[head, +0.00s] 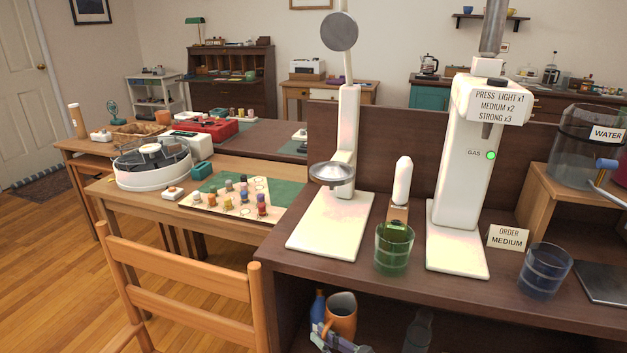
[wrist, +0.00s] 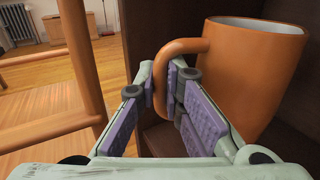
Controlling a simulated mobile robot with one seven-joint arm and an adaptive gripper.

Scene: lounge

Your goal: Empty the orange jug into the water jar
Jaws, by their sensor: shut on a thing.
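The orange jug (head: 342,315) stands in the open shelf below the brown counter, beside a blue bottle. In the wrist view the jug (wrist: 250,70) fills the upper right, upright, with its handle toward me. My gripper (wrist: 167,92) is shut on the jug's handle, with purple pads on either side of it. In the head view my gripper (head: 335,338) shows partly at the bottom, low in front of the jug. The water jar (head: 585,150) is a clear vessel with a black band and a WATER label, on a wooden stand at the right. The jug's contents are hidden.
The counter (head: 400,270) above the shelf holds a green glass (head: 394,248), a blue glass (head: 544,270), a white gas machine (head: 465,170) and a white stand (head: 335,225). A wooden chair (head: 185,285) stands close at the left. A dark bottle (head: 417,332) is in the shelf, right of the jug.

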